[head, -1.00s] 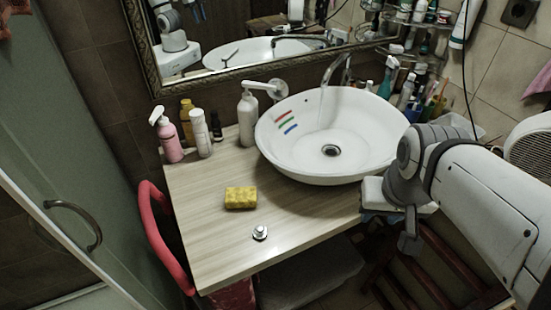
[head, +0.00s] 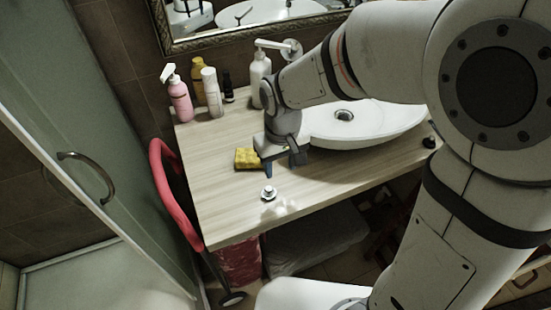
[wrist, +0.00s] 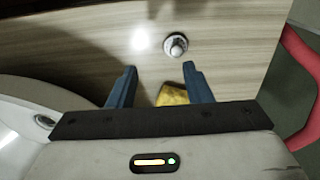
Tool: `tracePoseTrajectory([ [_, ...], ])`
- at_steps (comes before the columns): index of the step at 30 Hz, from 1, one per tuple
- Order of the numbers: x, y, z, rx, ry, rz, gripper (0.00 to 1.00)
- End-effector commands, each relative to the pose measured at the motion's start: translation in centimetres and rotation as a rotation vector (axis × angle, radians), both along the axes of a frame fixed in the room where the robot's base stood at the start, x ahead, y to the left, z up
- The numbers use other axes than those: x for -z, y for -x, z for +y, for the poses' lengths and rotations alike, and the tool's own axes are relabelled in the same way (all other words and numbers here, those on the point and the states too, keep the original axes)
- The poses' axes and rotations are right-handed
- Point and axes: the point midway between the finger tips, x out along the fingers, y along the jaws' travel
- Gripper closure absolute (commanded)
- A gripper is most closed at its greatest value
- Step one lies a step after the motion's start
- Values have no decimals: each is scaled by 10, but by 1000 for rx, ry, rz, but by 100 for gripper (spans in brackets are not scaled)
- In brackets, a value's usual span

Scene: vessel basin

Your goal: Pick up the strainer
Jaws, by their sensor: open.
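The strainer (head: 268,193), a small shiny metal piece with a raised knob, stands on the wooden counter near its front edge. In the wrist view the strainer (wrist: 175,45) lies beyond the fingertips, a little right of centre, with its knob towards me. My gripper (head: 282,164) is over the counter beside the yellow sponge, behind the strainer and slightly to its right. In the wrist view my gripper (wrist: 160,72) has its two blue fingers spread apart, with nothing held. A gap shows between the fingertips and the strainer.
The yellow sponge (head: 247,158) lies close to my gripper, partly hidden by it. The white basin (head: 365,125) is to the right. Several bottles (head: 209,92) stand at the back left. A red rail (head: 172,195) is beside the counter's left edge.

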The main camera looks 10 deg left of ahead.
Motion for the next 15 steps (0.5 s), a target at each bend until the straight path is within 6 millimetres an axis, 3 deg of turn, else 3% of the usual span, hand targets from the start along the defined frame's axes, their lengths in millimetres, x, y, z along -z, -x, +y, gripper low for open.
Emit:
tracePoseTrajectory([
  [4, 17, 3, 23, -54, 13, 19, 55],
  [15, 55, 3, 28, -62, 17, 25, 55],
])
